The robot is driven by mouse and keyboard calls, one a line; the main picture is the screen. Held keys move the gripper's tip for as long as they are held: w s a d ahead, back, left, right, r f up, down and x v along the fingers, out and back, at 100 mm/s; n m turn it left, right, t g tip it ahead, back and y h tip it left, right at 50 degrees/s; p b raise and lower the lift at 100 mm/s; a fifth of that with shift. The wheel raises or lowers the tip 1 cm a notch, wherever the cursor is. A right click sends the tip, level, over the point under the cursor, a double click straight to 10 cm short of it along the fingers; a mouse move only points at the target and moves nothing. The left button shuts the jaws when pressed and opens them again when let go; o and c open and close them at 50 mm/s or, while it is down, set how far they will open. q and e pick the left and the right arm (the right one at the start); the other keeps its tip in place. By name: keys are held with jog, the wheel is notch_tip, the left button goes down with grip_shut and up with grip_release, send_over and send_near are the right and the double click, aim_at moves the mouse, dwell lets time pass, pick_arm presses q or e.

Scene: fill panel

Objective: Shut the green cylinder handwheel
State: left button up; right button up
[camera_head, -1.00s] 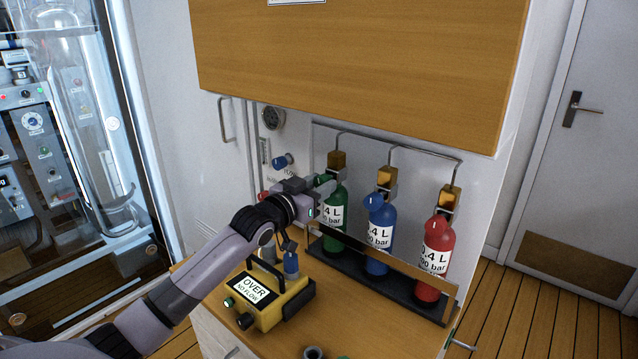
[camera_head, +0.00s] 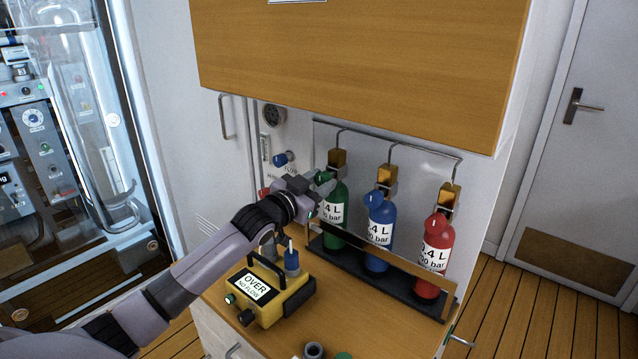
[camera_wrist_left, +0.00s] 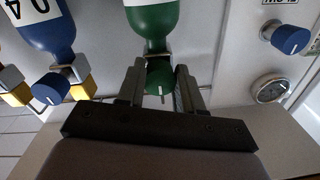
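The green cylinder (camera_head: 334,207) stands at the left end of the row of three, upright in the rack, with its round green handwheel (camera_head: 325,185) on the valve side. My left gripper (camera_head: 318,184) reaches it from the left and partly hides the handwheel. In the left wrist view, the green handwheel (camera_wrist_left: 160,76) sits between the two fingers of my left gripper (camera_wrist_left: 160,84), one on each side. The fingers appear to be against its rim, with a small white mark on the wheel facing the camera. My right gripper is not in view.
The blue cylinder (camera_head: 379,232) and red cylinder (camera_head: 434,257) stand to the right behind the wooden rail. A blue panel knob (camera_head: 281,159) and a gauge (camera_head: 272,115) are close on the left. A yellow meter (camera_head: 270,297) stands on the counter below my arm. The wooden cabinet (camera_head: 360,65) overhangs.

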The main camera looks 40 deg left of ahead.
pick_arm(q)
jog(key=o, duration=0.4)
jog(key=shift+f, duration=0.2)
jog(key=shift+r, duration=0.1)
jog(key=shift+s, duration=0.1)
jog(key=shift+s+a+b, duration=0.1)
jog(key=shift+s+b, duration=0.4)
jog(key=shift+s, duration=3.05)
